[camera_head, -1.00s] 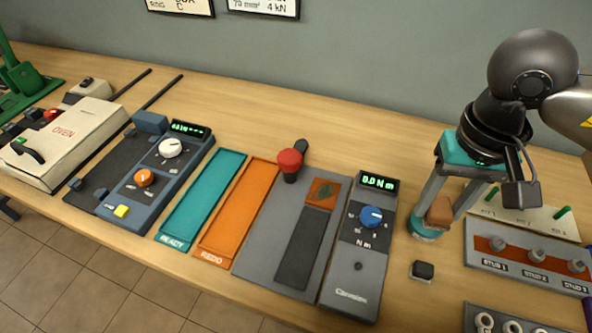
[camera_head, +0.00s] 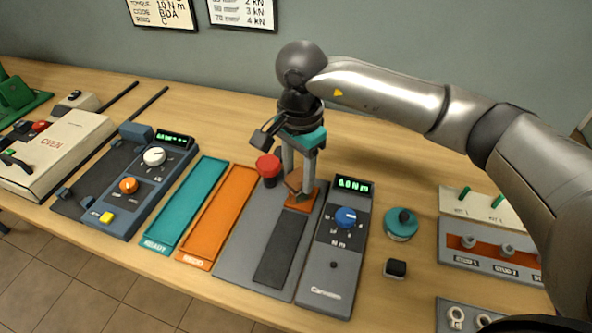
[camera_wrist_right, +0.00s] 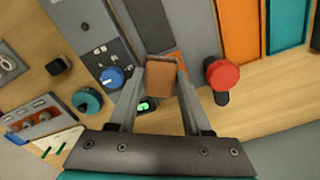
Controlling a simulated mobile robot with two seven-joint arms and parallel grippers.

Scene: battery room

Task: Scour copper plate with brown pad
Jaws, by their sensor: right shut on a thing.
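My right gripper (camera_head: 296,184) is shut on the brown pad (camera_head: 294,181), which also shows between the fingers in the right wrist view (camera_wrist_right: 161,77). The pad is at the copper plate (camera_head: 301,198), a small orange-brown square at the back end of the dark strip on the grey fixture. The pad and fingers hide part of the plate. I cannot tell whether the pad touches it. In the right wrist view the pad covers most of the plate. My left gripper is not in view.
A red knob (camera_head: 268,168) stands close left of the gripper. The grey meter with a blue dial (camera_head: 345,217) is to the right. A teal round holder (camera_head: 401,224) and a black block (camera_head: 396,268) stand farther right. Orange (camera_head: 218,220) and teal (camera_head: 186,203) trays lie left.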

